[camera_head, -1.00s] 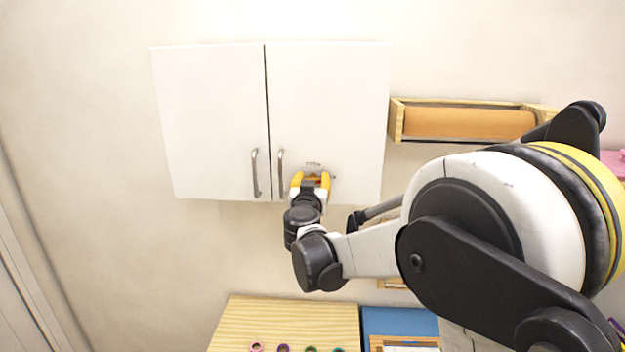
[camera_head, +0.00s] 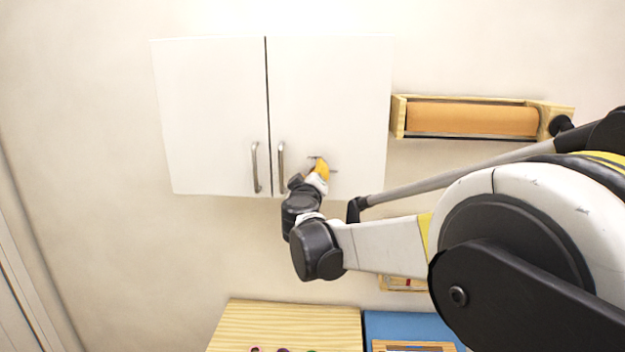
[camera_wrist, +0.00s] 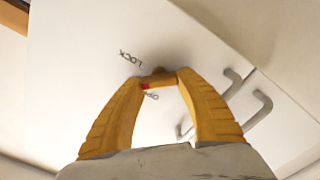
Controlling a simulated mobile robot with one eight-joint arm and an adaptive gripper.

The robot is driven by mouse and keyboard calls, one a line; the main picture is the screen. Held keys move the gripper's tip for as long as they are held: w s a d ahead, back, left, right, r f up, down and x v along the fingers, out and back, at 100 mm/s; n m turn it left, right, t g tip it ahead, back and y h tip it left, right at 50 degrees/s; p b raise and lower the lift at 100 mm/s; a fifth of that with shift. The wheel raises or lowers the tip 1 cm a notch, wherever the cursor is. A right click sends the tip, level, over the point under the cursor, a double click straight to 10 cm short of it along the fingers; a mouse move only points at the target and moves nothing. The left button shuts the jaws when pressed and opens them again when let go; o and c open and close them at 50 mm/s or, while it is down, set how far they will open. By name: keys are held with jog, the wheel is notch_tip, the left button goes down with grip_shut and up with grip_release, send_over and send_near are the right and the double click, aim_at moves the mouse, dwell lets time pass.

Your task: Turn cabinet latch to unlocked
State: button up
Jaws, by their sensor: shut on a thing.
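The white two-door cabinet (camera_head: 335,95) hangs on the wall with both doors shut. My gripper (camera_head: 320,168) is at the lower part of its right door, right of the handles. In the wrist view, my gripper (camera_wrist: 159,79) has its yellow fingers shut on the small brown latch (camera_wrist: 157,74), one fingertip on each side. A red mark (camera_wrist: 145,87) shows on the latch near the left fingertip. The printed word LOCK (camera_wrist: 131,59) is beside the latch, and a second, partly covered word (camera_wrist: 151,96) lies between the fingers. In the head view my gripper hides the latch.
Two metal handles (camera_head: 255,167) (camera_head: 281,167) stand out left of my gripper. A wooden wall holder with an orange roll (camera_head: 470,118) is right of the cabinet. A wooden surface (camera_head: 285,318) and a blue one (camera_head: 410,325) are below. The wall between is mostly clear.

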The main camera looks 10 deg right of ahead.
jog(key=n+b, duration=0.1)
jog(key=n, duration=0.3)
jog(key=shift+f+n+b, duration=0.15)
jog(key=shift+n+b, duration=0.15)
jog(key=shift+b, duration=0.05)
jog(key=n+b, duration=0.1)
jog(key=n, duration=0.3)
jog(key=shift+w+n, duration=0.1)
jog(key=shift+n, duration=0.3)
jog(key=o, duration=1.2)
jog(key=shift+f, duration=0.1)
jog(key=v, duration=1.2)
jog(key=shift+b, duration=0.3)
